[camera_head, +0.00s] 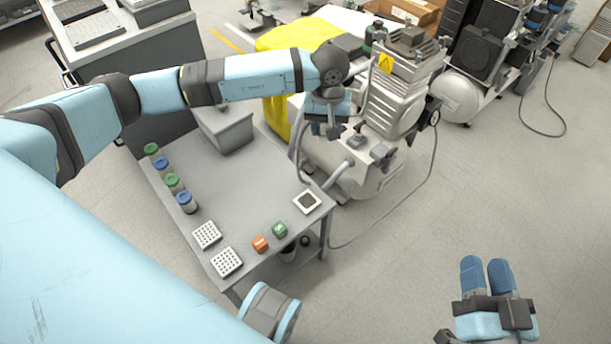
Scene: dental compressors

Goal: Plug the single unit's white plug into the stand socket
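The single unit (395,105) is the silver compressor with a yellow warning label, beyond the grey stand (235,180). A white square plate with a dark centre, seemingly the stand socket (307,201), is at the stand's right corner. A thin grey cable (402,208) runs from the unit across the floor towards the stand's leg. I cannot make out the white plug. My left gripper (327,132) points down in front of the unit; its fingers are too small and dark to read. My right gripper (487,278) is low at the right over bare floor, its blue fingers side by side, empty.
Several green- and blue-capped jars (173,182) line the stand's left edge. Two white perforated blocks (217,248), an orange block (261,244) and a green block (280,230) lie near its front. Another compressor (480,60) stands at the back right.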

